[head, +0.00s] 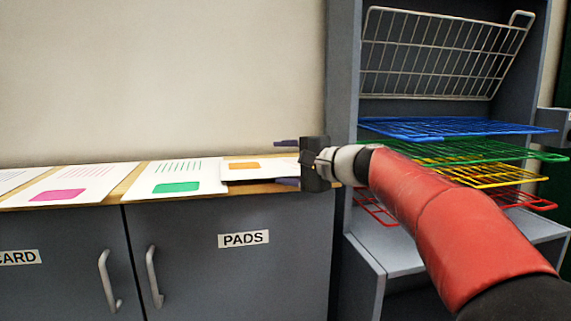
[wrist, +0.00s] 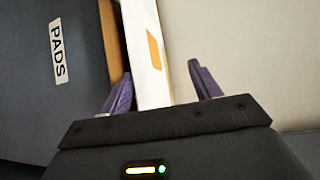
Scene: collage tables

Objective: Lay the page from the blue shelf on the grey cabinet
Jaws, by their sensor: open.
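A white page with an orange block (head: 245,166) is at the right end of the wooden top of the grey cabinet (head: 235,275), above the PADS door. I cannot tell whether it lies fully flat. My gripper (head: 277,163) is at the page's right end, with its purple fingers apart, one on the far side and one on the near side. In the wrist view the page (wrist: 146,75) runs between the open fingers of my gripper (wrist: 160,70), with a gap to the right finger. The blue shelf (head: 450,128) is a wire rack with nothing visible on it.
A page with a green block (head: 176,187) lies just left of the orange one, and a page with a pink block (head: 57,196) lies further left. Green (head: 470,150), yellow (head: 485,174) and red (head: 525,200) wire shelves sit below the blue one. A wall stands behind the cabinet.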

